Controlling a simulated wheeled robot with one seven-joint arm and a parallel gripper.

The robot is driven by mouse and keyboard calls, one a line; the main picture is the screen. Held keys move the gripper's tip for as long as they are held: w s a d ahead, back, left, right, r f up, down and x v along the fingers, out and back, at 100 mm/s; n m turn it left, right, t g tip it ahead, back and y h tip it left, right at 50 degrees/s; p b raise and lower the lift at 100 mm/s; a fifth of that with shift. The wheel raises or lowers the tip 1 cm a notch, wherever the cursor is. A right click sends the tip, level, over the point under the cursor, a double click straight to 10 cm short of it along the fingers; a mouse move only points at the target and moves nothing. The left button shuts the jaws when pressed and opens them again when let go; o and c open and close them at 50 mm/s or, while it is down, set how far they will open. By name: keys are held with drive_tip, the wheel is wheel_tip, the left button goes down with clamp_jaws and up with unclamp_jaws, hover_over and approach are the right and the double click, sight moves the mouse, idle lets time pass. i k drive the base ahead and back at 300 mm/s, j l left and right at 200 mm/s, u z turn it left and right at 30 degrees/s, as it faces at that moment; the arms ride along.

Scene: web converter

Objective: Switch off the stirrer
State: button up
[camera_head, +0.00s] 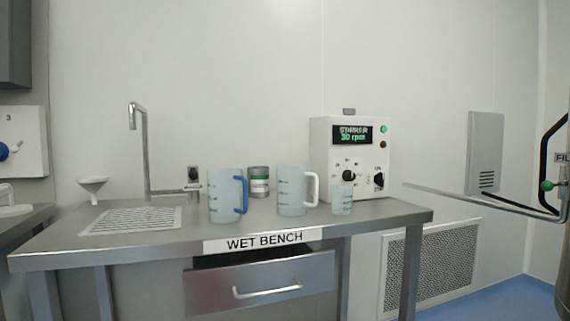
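The stirrer control box (319,150) is white and stands at the back right of the wet bench. Its dark display (352,134) reads "STIRRER 30 rpm" in lit text. A green light (383,128) glows at its upper right, with a dark reddish light or button (383,144) below. Two black knobs sit on its front, a left knob (349,175) and a right knob (378,179). A small clear beaker (342,200) stands in front and hides part of the lower front. My gripper is not in view.
The bench (400,209) also holds a blue-handled jug (222,195), a white-handled jug (291,190), a labelled can (259,182), a funnel (93,188) and a tap (145,150). A thin metal bar (470,198) reaches in from the right. The drawer (260,285) stands partly open.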

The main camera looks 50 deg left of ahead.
sight(379, 178)
drive_tip(key=u, duration=1.6)
drive_tip(key=i+l, duration=0.45)
drive_tip(key=i+l+u, duration=0.15)
drive_tip(key=i+l, duration=0.3)
drive_tip(key=l, duration=0.15)
drive_tip(key=i+l, duration=0.4)
drive_tip(key=l, duration=0.15)
drive_tip(key=j+u, duration=0.05)
